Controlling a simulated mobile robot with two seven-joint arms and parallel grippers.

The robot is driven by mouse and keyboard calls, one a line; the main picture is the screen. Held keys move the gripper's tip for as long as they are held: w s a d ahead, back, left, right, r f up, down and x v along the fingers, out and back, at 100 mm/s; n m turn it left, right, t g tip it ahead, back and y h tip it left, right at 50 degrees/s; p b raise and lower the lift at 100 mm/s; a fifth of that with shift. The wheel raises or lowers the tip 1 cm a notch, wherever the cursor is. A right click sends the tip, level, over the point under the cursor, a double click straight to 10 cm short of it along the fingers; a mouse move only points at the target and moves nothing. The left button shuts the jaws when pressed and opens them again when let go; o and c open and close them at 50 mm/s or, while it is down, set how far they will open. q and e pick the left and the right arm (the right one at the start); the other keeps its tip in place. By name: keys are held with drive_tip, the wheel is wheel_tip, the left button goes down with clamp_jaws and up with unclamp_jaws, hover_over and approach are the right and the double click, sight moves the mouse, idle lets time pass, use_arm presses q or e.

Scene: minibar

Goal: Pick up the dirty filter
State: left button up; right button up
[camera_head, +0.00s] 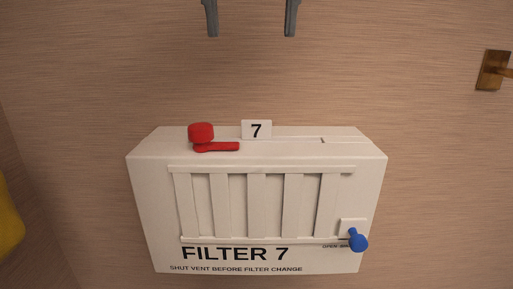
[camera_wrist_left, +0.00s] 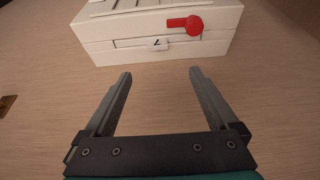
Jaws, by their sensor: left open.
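The white filter box (camera_head: 145,200), marked FILTER 7, has a slatted vent (camera_head: 257,205) on its front. A blue knob (camera_head: 358,240) is at the lower right of the front. A loose filter cannot be made out; the box's inside is hidden. My left gripper (camera_head: 251,34) is open and empty, above the box in the picture and apart from it. The left wrist view shows its spread fingers (camera_wrist_left: 160,74) facing the box (camera_wrist_left: 220,45).
A wood-grain surface surrounds the box, and it is clear between gripper and box. A brass fitting (camera_head: 492,70) is at the right edge. A yellow object (camera_head: 9,222) is cut off at the left edge. Text on the box reads "SHUT VENT BEFORE FILTER CHANGE".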

use_arm(q)
drive_tip(key=b, duration=0.1)
approach(256, 121)
drive_tip(key=x, duration=0.3)
drive_tip(key=shift+a+f, duration=0.2)
drive_tip(key=shift+f, duration=0.1)
drive_tip(key=shift+w+f, duration=0.2)
drive_tip(key=shift+f, duration=0.25)
drive_tip(key=x, duration=0.4)
drive_tip(key=shift+w+d+f+p, duration=0.25)
drive_tip(key=shift+f+p, duration=0.1)
drive_tip(key=shift+p, duration=0.05)
use_arm(e)
drive_tip(key=shift+s+f, duration=0.15)
drive_tip(key=shift+s, duration=0.7)
use_arm(q)
drive_tip(key=shift+c, duration=0.4)
clamp_jaws()
use_arm(e)
drive_tip(key=shift+s, duration=0.1)
